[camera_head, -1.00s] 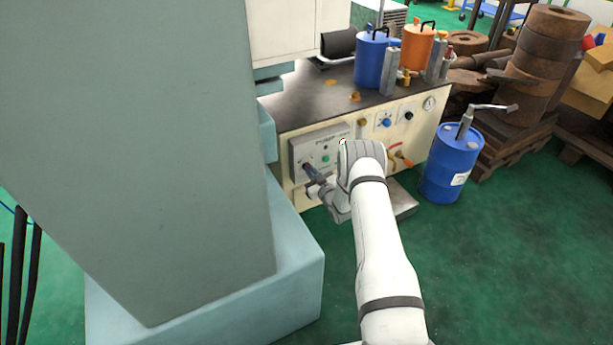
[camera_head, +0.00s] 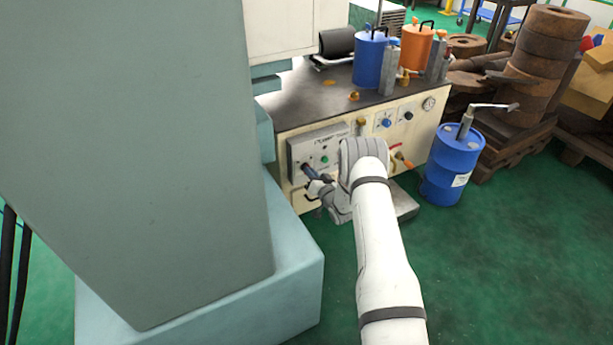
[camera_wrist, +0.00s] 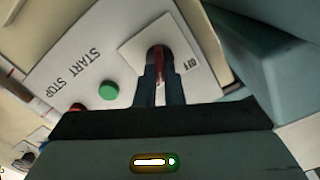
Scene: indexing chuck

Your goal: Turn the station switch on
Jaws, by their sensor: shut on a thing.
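The station switch (camera_wrist: 160,62) has a red handle on a pale square plate (camera_wrist: 134,50) in the wrist view. The word OFF is printed on the plate, upside down here, to the right of the handle. My gripper (camera_wrist: 160,82) is shut on the switch handle, with one dark finger on each side of it. In the head view my gripper (camera_head: 309,172) reaches the left part of the grey control box (camera_head: 331,140) on the station front. The switch itself is mostly hidden there by the gripper.
A green button (camera_wrist: 109,91) and START STOP lettering are beside the switch. A large teal machine column (camera_head: 150,160) stands close on the left. A blue drum (camera_head: 452,165) stands right of the station. Green floor (camera_head: 500,270) is clear at the right.

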